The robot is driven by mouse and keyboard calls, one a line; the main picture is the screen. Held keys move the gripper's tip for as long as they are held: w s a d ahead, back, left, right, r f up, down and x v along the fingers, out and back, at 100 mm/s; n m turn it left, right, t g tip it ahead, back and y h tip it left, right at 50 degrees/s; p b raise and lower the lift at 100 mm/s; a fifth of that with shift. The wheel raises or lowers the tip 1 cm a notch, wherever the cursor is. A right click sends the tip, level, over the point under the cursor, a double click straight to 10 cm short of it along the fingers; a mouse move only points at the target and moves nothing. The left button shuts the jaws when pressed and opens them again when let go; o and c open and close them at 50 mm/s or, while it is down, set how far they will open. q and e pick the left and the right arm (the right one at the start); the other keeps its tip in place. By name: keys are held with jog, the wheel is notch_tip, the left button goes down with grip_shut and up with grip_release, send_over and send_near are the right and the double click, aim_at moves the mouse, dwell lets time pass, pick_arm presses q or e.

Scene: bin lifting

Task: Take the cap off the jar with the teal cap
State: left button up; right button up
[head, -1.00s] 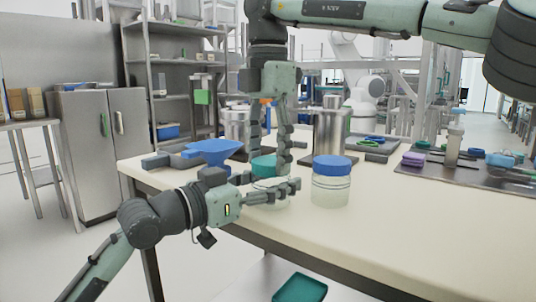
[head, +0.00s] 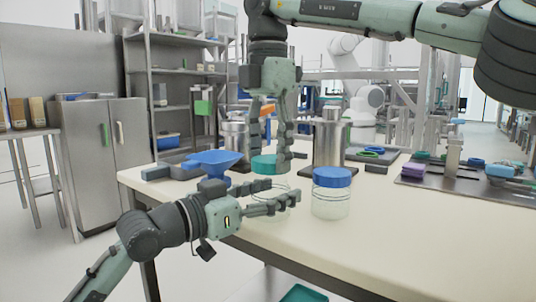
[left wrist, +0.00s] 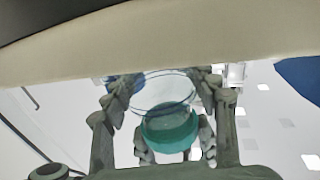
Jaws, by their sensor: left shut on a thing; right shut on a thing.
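The jar (head: 280,190) is clear and my left gripper (head: 283,198) is shut around its body from the left in the head view. The teal cap (head: 264,165) is in my right gripper (head: 268,158), which points down and is shut on it. The cap sits just above the jar's mouth, with a small gap visible between them. In the left wrist view the clear jar (left wrist: 165,90) lies between my left fingers and the teal cap (left wrist: 170,132) shows past its mouth. The fingers hide part of the jar.
A second jar with a blue cap (head: 332,178) stands close to the right on the table (head: 400,225). A blue funnel (head: 215,160) and a steel canister (head: 328,143) are behind. A tray (head: 480,186) with small items lies at the right. The front right tabletop is clear.

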aim_at(268, 159)
jog(key=shift+r, duration=1.85)
pick_arm(q)
jog(key=o, duration=1.8)
jog(key=shift+c, duration=0.2)
jog(key=shift+a, duration=0.1)
jog(key=v, duration=1.2)
